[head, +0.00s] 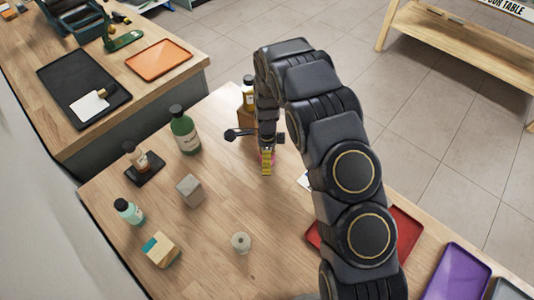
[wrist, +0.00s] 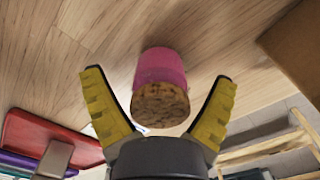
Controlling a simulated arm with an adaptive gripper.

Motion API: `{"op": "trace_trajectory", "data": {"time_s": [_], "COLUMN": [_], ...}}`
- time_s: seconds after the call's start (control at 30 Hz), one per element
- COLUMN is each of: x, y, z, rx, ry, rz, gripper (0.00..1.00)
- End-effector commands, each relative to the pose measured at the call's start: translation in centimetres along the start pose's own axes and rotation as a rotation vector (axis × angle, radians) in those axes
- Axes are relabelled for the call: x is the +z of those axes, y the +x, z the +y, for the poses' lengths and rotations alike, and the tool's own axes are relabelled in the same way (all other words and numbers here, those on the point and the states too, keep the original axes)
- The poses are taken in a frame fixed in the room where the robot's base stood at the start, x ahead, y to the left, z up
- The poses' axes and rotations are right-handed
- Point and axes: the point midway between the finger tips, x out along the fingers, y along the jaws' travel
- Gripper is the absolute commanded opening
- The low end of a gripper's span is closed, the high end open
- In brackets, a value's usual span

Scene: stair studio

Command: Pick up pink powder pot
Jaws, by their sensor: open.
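The pink powder pot (wrist: 160,68) shows in the wrist view, with a pink body and a brown, cork-like end (wrist: 160,105) towards the camera. My gripper (wrist: 158,82) is open, with one yellow-padded finger on each side of the pot. Gaps show between the pot and both fingers, and nothing is held. In the head view my gripper (head: 267,162) points down at the wooden table. Only a sliver of pink shows there beside the yellow finger; the gripper hides the rest of the pot.
A red tray (head: 407,235) lies right, partly behind my arm.

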Motion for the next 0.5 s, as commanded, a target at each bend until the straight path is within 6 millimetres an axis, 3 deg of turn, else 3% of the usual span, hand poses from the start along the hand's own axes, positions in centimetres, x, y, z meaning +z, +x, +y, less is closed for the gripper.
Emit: {"op": "trace_trajectory", "data": {"time_s": [0.1, 0.27, 0.5], "x": [0.0, 0.0, 0.0], "y": [-0.06, -0.06, -0.07], "z": [-0.01, 0.0, 0.0], "rx": [0.0, 0.0, 0.0], "ry": [0.0, 0.0, 0.0], "rz": [0.0, 0.0, 0.0], "gripper": [0.88, 0.22, 0.2]}}
